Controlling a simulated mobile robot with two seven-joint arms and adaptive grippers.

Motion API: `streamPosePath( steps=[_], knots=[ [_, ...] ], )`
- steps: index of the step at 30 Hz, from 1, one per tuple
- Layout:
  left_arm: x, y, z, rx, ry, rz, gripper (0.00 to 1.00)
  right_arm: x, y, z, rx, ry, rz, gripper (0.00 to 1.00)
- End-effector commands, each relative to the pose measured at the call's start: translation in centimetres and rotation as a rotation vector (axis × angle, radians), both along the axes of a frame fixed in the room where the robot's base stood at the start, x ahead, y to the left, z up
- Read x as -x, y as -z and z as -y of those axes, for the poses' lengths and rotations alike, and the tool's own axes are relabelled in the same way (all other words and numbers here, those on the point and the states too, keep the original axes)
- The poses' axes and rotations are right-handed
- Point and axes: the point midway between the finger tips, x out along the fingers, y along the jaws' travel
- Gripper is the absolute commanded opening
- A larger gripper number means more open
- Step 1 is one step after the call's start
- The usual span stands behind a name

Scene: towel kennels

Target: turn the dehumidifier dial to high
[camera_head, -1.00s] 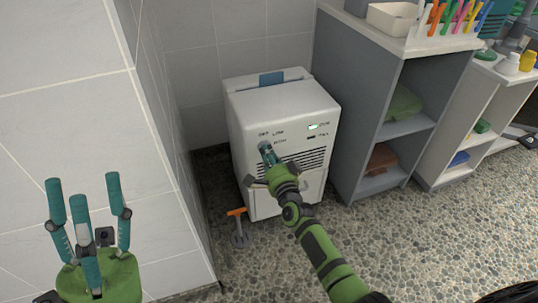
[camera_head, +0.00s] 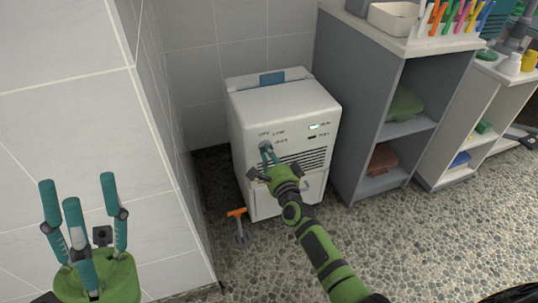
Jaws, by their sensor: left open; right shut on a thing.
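The white dehumidifier (camera_head: 285,103) stands on the floor against the tiled wall. Its front has the labels OFF, LOW and HIGH at the upper left, a lit green indicator and dark vent slats. My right gripper (camera_head: 268,154) reaches up to the front panel and is shut on the dial, just below the labels. The dial is mostly hidden behind the fingers, and its pointing direction cannot be made out. My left gripper (camera_head: 84,222) is open and empty at the lower left, in front of the tiled wall, well apart from the dehumidifier.
A grey shelf unit (camera_head: 348,90) with folded towels stands close to the dehumidifier's right. An orange-handled scraper-like tool (camera_head: 239,228) is at its front left foot. A tiled wall corner (camera_head: 160,150) is on the left.

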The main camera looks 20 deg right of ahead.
Motion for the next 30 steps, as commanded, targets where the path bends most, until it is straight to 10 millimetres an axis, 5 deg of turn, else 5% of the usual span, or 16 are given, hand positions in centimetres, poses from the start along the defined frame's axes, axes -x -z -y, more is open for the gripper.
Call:
streamPosePath(
  steps=[1,3,17,30],
  knots=[
    [0.0,0.0,0.0,0.0,0.0,0.0,0.48,0.0,0.0,0.0,-0.004,0.0,0.0,0.0],
    [0.0,0.0,0.0,0.0,0.0,-0.001,0.48,0.0,0.0,0.0,-0.004,0.0,0.0,0.41],
    [0.0,-0.2,0.0,0.002,-0.002,0.002,0.48,0.8,0.1,0.0,-0.002,0.0,0.0,0.41],
    [0.0,0.0,0.0,0.0,0.0,-0.001,0.48,9.1,0.1,0.3,-0.001,0.0,-0.002,0.41]
  ],
)
